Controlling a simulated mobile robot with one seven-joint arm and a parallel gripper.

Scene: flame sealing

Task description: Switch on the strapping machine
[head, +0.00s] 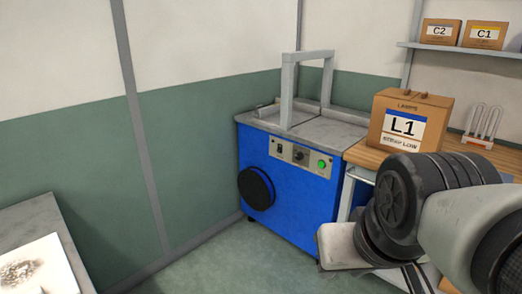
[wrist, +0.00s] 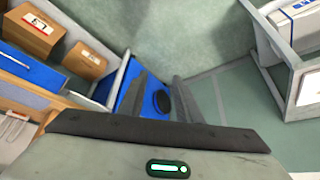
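The strapping machine (head: 285,195) is a blue cabinet with a grey top and a grey arch, standing against the wall in the middle of the head view. Its front panel (head: 300,157) carries a small dark switch (head: 279,149) at the left, a black knob (head: 299,156) and a green button (head: 321,164). A black disc (head: 256,188) is on its front. My gripper (wrist: 160,82) is open and empty, with part of the blue machine and the disc showing beyond its fingers in the wrist view. It is apart from the panel; its fingertips are not clear in the head view.
A wooden bench (head: 365,156) right of the machine bears a carton marked L1 (head: 383,134). A shelf (head: 450,48) above holds cartons C2 (head: 440,32) and C1 (head: 484,35). A grey table (head: 40,215) stands at the left. The floor (head: 215,265) before the machine is clear.

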